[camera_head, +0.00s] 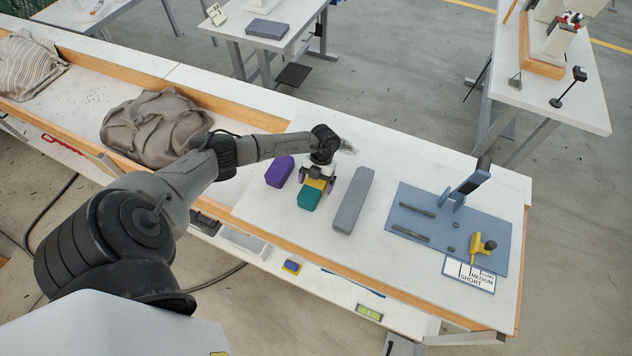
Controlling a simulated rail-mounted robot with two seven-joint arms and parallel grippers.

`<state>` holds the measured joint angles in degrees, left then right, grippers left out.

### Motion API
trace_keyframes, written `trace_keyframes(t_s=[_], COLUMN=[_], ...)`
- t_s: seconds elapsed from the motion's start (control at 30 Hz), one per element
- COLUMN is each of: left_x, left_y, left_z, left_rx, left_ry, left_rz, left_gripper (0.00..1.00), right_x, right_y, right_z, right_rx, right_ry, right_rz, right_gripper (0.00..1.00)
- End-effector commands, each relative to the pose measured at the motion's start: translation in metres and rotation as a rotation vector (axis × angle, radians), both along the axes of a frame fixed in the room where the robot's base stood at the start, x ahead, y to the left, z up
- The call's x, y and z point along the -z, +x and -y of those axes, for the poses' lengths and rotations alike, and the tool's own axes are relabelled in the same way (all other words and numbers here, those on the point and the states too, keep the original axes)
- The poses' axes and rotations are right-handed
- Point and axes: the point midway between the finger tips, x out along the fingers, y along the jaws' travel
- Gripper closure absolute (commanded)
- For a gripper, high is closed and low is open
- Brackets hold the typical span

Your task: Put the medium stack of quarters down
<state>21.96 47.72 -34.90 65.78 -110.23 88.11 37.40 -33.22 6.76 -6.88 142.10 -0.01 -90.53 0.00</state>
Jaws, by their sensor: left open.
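Three stacks or blocks lie on the white table: a purple one (280,171), a teal one (309,199) and a longer grey one (353,200). I cannot tell for sure which is the medium stack of quarters; the teal one is at my gripper. My left gripper (317,183) points down over the far end of the teal stack, with its jaws open. A yellow-orange patch shows at the jaws. The gripper hides the teal stack's far end. The teal stack appears to rest on the table. My right gripper is out of view.
A blue board (425,222) with dark bars, an upright post and a yellow-handled tool (482,246) lies right of the grey stack. A card (470,275) reads long, medium, short. Crumpled brown cloth (157,128) lies left.

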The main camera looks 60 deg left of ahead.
Motion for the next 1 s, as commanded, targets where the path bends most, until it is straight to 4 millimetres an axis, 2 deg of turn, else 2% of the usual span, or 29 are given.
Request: trace_keyframes(t_s=[0.13,0.23,0.7,0.9,0.97,1.0], left_x=[-0.005,-0.016,-0.091,-0.107,-0.106,-0.104], left_y=[0.001,0.005,0.030,0.036,0.038,0.041], left_z=[-0.001,-0.005,-0.023,-0.026,-0.020,-0.010], left_rx=[0.000,-0.001,0.001,0.001,0.006,0.013], left_ry=[0.001,0.003,0.002,-0.002,-0.020,-0.048], left_rz=[0.001,0.002,0.003,0.003,0.019,0.041], left_gripper=[0.07,0.07,0.07,0.07,0.07,0.07], right_x=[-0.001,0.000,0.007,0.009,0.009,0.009], right_y=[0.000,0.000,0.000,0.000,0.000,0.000], right_z=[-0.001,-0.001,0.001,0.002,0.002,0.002], right_rx=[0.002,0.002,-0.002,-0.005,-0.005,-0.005], right_ry=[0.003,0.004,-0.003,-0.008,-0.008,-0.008], right_rz=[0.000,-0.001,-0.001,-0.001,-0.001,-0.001], right_gripper=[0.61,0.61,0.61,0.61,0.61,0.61])
